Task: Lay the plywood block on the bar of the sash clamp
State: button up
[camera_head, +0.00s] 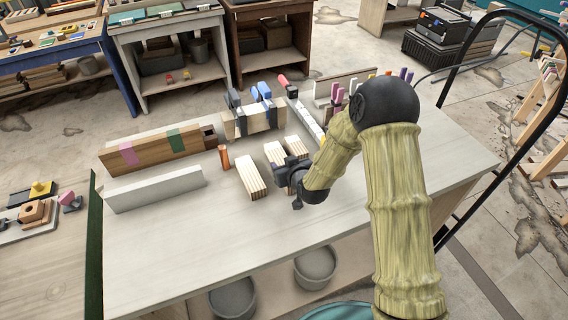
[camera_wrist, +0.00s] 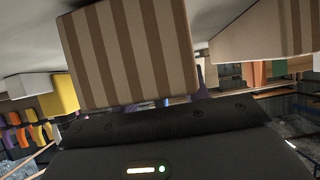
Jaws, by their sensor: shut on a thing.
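A plywood block with light and dark stripes (camera_wrist: 130,52) fills the upper middle of the wrist view, right against my gripper, which is shut on it. In the head view my gripper (camera_head: 287,174) is low over the workbench, beside the striped blocks; its fingers are mostly hidden there, and I cannot tell which block is the held one. A long pale bar (camera_head: 308,120) with a red end lies behind the blocks, slanting away; it looks like the sash clamp, partly hidden by my arm.
Another striped block (camera_head: 250,180) lies to the left of my gripper. An orange cylinder (camera_head: 224,157) stands nearby. A long brown board (camera_head: 160,148) and a grey board (camera_head: 155,188) stand at left. The bench front is clear.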

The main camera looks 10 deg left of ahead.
jog(key=shift+w+d, duration=0.1)
jog(key=shift+f, duration=0.2)
jog(key=o, duration=0.8)
jog(key=shift+d, duration=0.1)
jog(key=shift+r, duration=0.2)
jog(key=b+v, duration=0.2)
jog(key=v, duration=1)
jog(key=shift+f, duration=0.1)
